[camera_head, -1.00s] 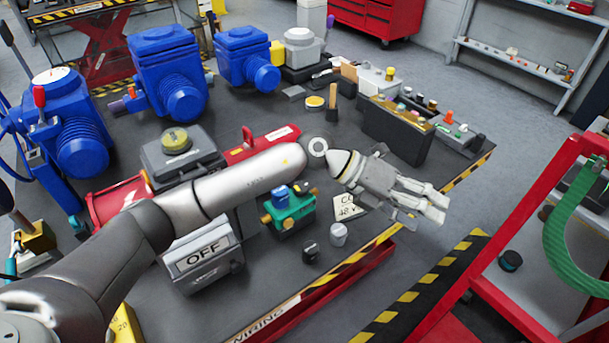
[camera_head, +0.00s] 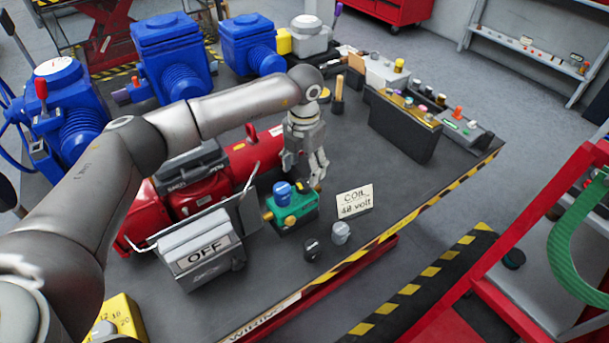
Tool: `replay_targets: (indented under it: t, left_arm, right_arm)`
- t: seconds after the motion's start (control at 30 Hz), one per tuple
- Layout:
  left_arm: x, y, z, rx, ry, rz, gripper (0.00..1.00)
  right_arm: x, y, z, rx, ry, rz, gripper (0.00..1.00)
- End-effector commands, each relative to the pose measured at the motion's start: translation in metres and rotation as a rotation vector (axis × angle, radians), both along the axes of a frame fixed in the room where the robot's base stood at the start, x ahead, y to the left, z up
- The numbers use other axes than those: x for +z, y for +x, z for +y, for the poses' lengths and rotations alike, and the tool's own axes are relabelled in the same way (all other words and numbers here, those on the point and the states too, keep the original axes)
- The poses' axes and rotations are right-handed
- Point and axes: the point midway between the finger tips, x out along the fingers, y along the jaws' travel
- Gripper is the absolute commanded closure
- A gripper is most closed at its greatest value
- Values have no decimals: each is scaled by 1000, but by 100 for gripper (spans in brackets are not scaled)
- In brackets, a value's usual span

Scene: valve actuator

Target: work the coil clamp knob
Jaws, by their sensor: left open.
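A small green valve block (camera_head: 296,212) sits on the dark bench with a blue cylindrical part (camera_head: 282,192) on top and brass fittings at its side. A white card (camera_head: 355,201) reading "COIL 48 volt" stands to its right. I cannot tell for certain which part is the coil clamp knob. My left gripper (camera_head: 306,176) points down just behind and above the green block, its fingers open and empty. It appears apart from the blue part. My right gripper is not in view.
A grey box marked OFF (camera_head: 200,252) stands left of the block, near a red machine (camera_head: 195,195). A black knob (camera_head: 311,249) and a grey knob (camera_head: 340,233) stand in front. A dark organiser box (camera_head: 402,125) is at the right. The bench right of the card is clear.

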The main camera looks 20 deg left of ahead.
Motion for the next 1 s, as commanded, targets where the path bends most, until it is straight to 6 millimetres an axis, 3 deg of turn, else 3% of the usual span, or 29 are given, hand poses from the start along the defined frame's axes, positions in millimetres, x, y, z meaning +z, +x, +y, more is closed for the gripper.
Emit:
replay_targets:
  t: [0.3, 0.67, 1.0]
  left_arm:
    - [-43, 0, -1, -1, -2, 2, 39]
    - [-50, 0, -1, -2, -3, -1, 39]
    - [-50, 0, -1, -2, -3, -1, 82]
  right_arm:
    - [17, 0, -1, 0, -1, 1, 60]
    - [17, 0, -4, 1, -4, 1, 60]
    - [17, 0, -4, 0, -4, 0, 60]
